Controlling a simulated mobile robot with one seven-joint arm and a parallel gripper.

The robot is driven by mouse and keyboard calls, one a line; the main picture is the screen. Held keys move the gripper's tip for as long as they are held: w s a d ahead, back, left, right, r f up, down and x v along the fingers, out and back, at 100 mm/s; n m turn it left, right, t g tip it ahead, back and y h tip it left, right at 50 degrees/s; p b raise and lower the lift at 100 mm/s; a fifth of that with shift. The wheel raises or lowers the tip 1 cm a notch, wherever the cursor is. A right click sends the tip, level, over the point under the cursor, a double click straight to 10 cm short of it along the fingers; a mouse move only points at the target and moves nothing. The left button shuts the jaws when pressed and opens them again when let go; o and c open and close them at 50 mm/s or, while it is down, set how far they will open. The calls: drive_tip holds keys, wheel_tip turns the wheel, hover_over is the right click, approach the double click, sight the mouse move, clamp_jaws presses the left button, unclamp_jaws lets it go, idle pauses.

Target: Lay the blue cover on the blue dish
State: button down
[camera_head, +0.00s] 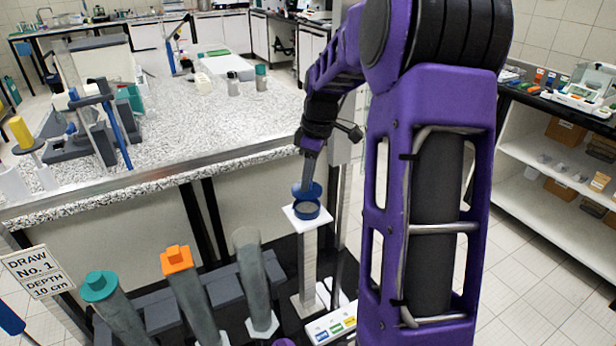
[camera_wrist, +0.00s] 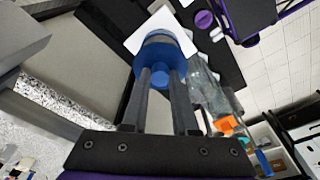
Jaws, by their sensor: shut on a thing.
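The blue cover (camera_head: 309,189) is in my gripper (camera_head: 311,178), tilted, just above the blue dish (camera_head: 307,211). The dish holds grey material and sits on a white square plate (camera_head: 291,213) on top of a pale column. In the wrist view my gripper (camera_wrist: 161,78) is shut on the cover's knob, with the blue cover (camera_wrist: 150,73) beyond the fingertips. The white plate (camera_wrist: 145,36) shows behind it. The cover hides much of the dish in the wrist view, and I cannot tell whether cover and dish touch.
Grey tubes stand in a rack at the front left, one with an orange cap (camera_head: 176,259), one with a teal cap (camera_head: 99,285). A speckled bench (camera_head: 230,125) lies behind. A labelled white box (camera_head: 332,326) is near the column's foot.

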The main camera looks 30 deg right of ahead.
sight(318, 192)
drive_tip(key=shift+f+b, duration=0.75)
drive_tip(key=shift+f, duration=0.75)
drive_tip(key=shift+f+b, duration=0.4)
drive_tip(key=shift+f, duration=0.2)
drive_tip(key=c, duration=0.6)
unclamp_jaws()
drive_tip(key=shift+r, duration=0.1)
wheel_tip(318, 192, up, 17)
drive_tip(key=s+d+p, duration=0.1)
drive_tip(key=d+p, duration=0.1)
drive_tip(key=shift+s, duration=0.4)
drive_tip(key=shift+a+r, duration=0.1)
drive_tip(key=shift+a, duration=0.05)
